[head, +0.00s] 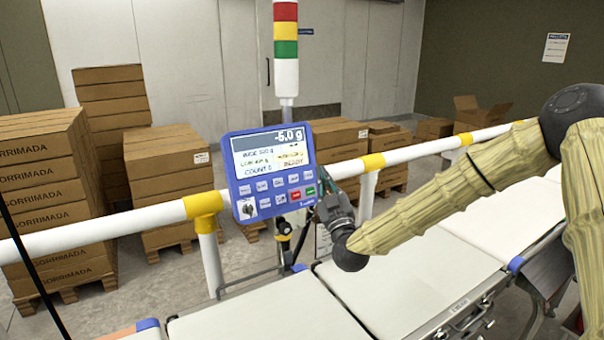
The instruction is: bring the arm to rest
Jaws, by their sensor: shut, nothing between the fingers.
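My gripper (328,195) is at the lower right corner of the blue control panel (235,192), close to its green button (310,190). The gripper is shut with nothing in it. I cannot tell whether the fingertips touch the panel. My arm (455,205) is stretched out from the right edge over the belt, its wrist bent up toward the panel. The panel's screen (272,151) reads -5.0 g, with smaller lines of text below. A red button (295,194) sits left of the green one.
White belt sections (400,280) run below the arm. A white guard rail (110,226) with yellow joints passes behind the panel. A signal tower (286,50) stands above it. Stacked cartons (45,190) on pallets fill the floor behind the rail.

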